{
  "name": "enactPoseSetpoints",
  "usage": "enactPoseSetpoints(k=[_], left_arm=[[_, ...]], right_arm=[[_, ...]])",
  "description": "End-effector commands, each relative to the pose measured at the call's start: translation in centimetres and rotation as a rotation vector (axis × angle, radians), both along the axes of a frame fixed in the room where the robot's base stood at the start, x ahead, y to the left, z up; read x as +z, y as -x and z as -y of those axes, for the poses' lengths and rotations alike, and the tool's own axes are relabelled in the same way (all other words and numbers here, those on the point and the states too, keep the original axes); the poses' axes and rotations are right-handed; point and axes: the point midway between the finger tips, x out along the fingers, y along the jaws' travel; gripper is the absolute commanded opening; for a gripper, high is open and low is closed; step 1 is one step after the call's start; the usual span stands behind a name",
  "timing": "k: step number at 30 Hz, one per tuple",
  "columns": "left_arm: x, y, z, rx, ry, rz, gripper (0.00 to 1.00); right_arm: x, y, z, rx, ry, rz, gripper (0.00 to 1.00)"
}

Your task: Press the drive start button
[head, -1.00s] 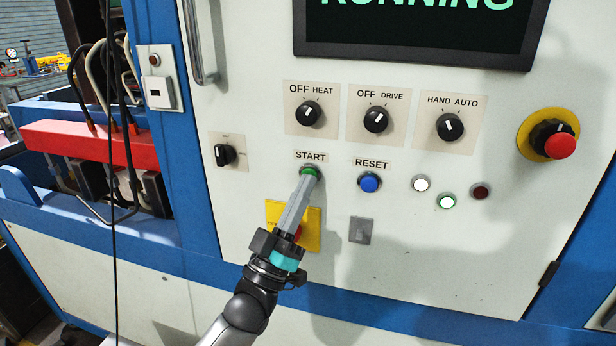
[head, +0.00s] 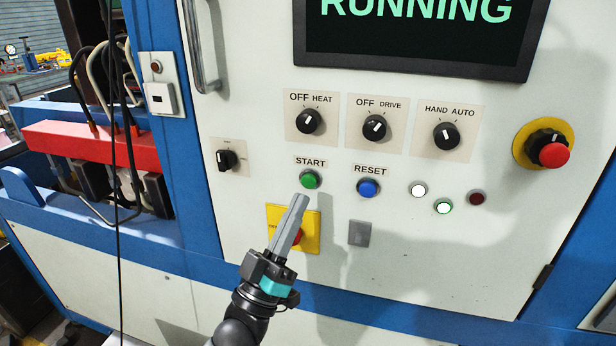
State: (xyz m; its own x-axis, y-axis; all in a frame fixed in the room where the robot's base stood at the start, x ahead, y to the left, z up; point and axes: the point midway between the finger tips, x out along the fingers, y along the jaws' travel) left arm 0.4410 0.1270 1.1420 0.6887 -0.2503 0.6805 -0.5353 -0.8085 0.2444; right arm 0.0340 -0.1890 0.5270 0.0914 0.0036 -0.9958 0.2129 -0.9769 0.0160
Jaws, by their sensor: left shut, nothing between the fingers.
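The green START button (head: 310,179) is on the white panel, under its START label, left of the blue RESET button (head: 368,188). My left gripper (head: 299,200) is shut and empty. Its fingertips show just below the START button, apart from it in the picture; the button is fully visible. The screen (head: 415,30) at the top reads RUNNING in green letters. The OFF/DRIVE knob (head: 375,127) sits above the RESET button. My right gripper is not in view.
The yellow plate (head: 314,236) with a red button lies partly behind my left fingers. A red emergency knob (head: 553,155) sticks out at right. A door handle (head: 200,50) juts out at upper left. Hoses and a cable hang on the left.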

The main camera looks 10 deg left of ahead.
Motion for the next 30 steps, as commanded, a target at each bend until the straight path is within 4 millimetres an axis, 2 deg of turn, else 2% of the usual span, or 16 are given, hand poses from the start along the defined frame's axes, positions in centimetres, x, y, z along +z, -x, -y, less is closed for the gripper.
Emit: enactPoseSetpoints(k=[3, 9, 27, 30], left_arm=[[0.1, 1.3, -0.1, 0.001, -0.001, -0.002, 0.00], [0.1, 2.5, -0.1, 0.001, -0.001, 0.000, 0.00], [0.0, 2.5, -0.1, 0.001, -0.001, 0.000, 0.00], [-1.2, 2.1, -0.1, 0.011, -0.014, -0.032, 0.00]], right_arm=[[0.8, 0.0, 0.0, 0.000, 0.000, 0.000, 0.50], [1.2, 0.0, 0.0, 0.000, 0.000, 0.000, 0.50], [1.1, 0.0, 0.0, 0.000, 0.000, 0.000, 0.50], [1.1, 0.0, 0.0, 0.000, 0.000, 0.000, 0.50]])
